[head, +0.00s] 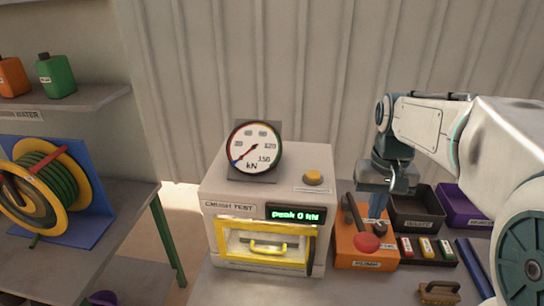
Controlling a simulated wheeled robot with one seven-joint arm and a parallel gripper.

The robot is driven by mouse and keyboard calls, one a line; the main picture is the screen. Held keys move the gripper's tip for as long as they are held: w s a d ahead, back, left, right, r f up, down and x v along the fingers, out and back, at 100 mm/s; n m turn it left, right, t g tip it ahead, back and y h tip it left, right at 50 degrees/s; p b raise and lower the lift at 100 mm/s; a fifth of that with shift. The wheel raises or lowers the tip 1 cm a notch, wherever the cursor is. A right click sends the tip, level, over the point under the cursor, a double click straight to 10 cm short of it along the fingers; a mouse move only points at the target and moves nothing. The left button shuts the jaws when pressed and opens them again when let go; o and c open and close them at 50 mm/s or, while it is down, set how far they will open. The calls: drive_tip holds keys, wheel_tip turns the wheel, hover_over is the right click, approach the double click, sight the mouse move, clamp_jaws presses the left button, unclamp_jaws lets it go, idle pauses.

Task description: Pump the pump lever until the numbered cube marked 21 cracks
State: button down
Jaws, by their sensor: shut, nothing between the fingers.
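The orange pump (362,262) stands on the bench to the right of the press. Its dark lever (356,215) slants toward the camera and ends in a red knob (366,243). My gripper (377,222) points down just behind and right of the lever, apart from the knob. It is shut and empty, though its fingertips are small and partly hidden. The grey crush-test press (213,190) has a yellow-framed door (264,261) with a yellow handle, and the door looks closed. The cube marked 21 cannot be made out. The display (295,214) reads "peak 0 kN".
A dial gauge (254,148) with its needle low and a yellow button (313,177) sit on the press. Right of the pump are dark (417,222) and purple (462,215) bins, a tray of small coloured items (427,248) and a wooden-handled brush (438,292). A hose reel (45,190) stands left.

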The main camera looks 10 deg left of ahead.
sight(367, 236)
idle(0.8)
drive_tip(key=w+r+n+g+p, duration=0.1)
drive_tip(key=w+r+n+g, duration=0.2)
drive_tip(key=n, duration=1.5)
drive_tip(key=v, duration=0.5)
drive_tip(key=shift+w+a, duration=0.15)
drive_tip(key=shift+a, duration=0.2)
drive_tip(key=x, duration=0.7)
drive_tip(key=p+x, duration=0.1)
drive_tip(key=x, duration=0.6)
drive_tip(key=shift+s+d, duration=0.15)
drive_tip(key=shift+s, duration=0.1)
